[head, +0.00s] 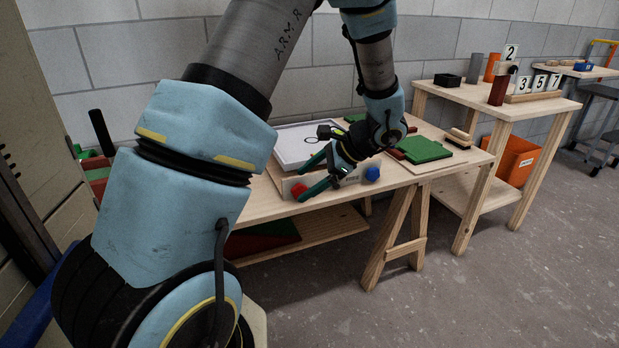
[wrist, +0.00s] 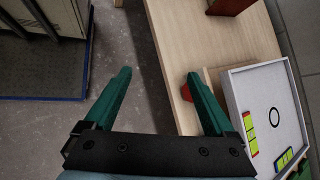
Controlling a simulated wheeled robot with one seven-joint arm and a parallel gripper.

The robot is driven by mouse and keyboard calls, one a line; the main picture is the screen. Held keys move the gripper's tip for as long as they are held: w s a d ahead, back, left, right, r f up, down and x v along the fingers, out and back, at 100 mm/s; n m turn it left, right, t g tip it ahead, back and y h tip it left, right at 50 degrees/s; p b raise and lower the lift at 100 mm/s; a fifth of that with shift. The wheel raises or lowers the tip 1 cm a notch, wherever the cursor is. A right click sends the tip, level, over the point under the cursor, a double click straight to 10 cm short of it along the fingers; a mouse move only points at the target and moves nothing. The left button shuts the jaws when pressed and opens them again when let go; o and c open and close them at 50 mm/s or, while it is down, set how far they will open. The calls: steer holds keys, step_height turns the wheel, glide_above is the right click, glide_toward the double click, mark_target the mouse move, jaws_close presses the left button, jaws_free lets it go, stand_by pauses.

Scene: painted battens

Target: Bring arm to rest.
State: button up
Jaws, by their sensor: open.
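My gripper (head: 314,175) is at the end of my arm, above the front edge of the wooden workbench (head: 262,207) in the head view. Its two green fingers are spread apart with nothing between them. In the wrist view my gripper (wrist: 160,85) is open too, with floor and the bench edge behind the gap. The right finger partly covers a red knob (wrist: 186,92). My arm reaches across the head view and hides part of the bench.
A white framed board (head: 297,143) lies on the bench, near a blue knob (head: 372,174) and a green block (head: 421,149). A second table (head: 440,92) with number cards stands right, an orange bin (head: 515,158) below. A cabinet (wrist: 40,50) stands beyond the floor gap. Floor at front right is clear.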

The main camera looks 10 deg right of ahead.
steer(key=shift+s+a+r+n+g, duration=0.3)
steer(key=shift+s+a, duration=0.1)
steer(key=shift+s, duration=0.1)
steer(key=s+a+r+n+g+h+p, duration=0.1)
steer(key=s+a+r+n+h+p, duration=0.7)
steer(key=a+r+n, duration=0.5)
steer(key=s+r+n+p, duration=0.1)
steer(key=s+n+p, duration=0.1)
steer(key=shift+r+n, duration=0.15)
steer(key=shift+n, duration=0.25)
steer(key=shift+a, duration=0.1)
